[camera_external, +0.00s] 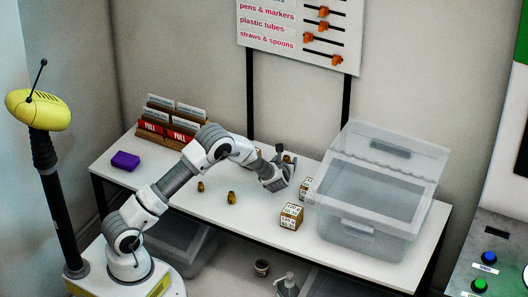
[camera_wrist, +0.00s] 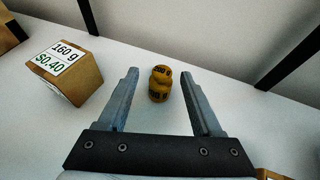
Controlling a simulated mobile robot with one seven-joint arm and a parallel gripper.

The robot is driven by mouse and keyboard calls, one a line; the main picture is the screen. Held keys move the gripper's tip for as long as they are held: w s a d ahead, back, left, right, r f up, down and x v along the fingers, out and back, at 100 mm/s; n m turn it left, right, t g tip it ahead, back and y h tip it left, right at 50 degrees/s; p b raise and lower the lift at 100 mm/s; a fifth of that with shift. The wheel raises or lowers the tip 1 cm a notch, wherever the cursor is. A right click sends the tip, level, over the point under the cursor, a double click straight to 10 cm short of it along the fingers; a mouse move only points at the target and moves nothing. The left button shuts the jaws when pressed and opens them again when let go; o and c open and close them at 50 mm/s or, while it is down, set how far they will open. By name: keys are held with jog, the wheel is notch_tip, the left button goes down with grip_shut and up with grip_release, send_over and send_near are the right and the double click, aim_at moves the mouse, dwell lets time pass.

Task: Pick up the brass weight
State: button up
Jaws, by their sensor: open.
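A brass weight (camera_wrist: 160,86) stands upright on the white table, with a dark label on its top that seems to read 200 g. In the wrist view it lies between the two fingers of my gripper (camera_wrist: 158,73), near their tips, with a gap on each side. My gripper is open and holds nothing. In the external view my gripper (camera_external: 285,160) is low over the back of the table, and a brass weight (camera_external: 289,158) shows partly behind its fingers. Two other brass weights, one left (camera_external: 201,186) and one nearer the middle (camera_external: 232,197), stand on the table.
A cardboard box labelled 160 g, $0.40 (camera_wrist: 66,72) stands left in the wrist view. In the external view, a box (camera_external: 291,216) stands before a clear lidded bin (camera_external: 365,228); another (camera_external: 306,187) stands beside it. A purple block (camera_external: 125,161) and card rack (camera_external: 165,133) are left.

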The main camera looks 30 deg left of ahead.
aim_at(288, 156)
jog(key=shift+x, duration=2.85)
jog(key=shift+d+r, duration=0.1)
grip_shut()
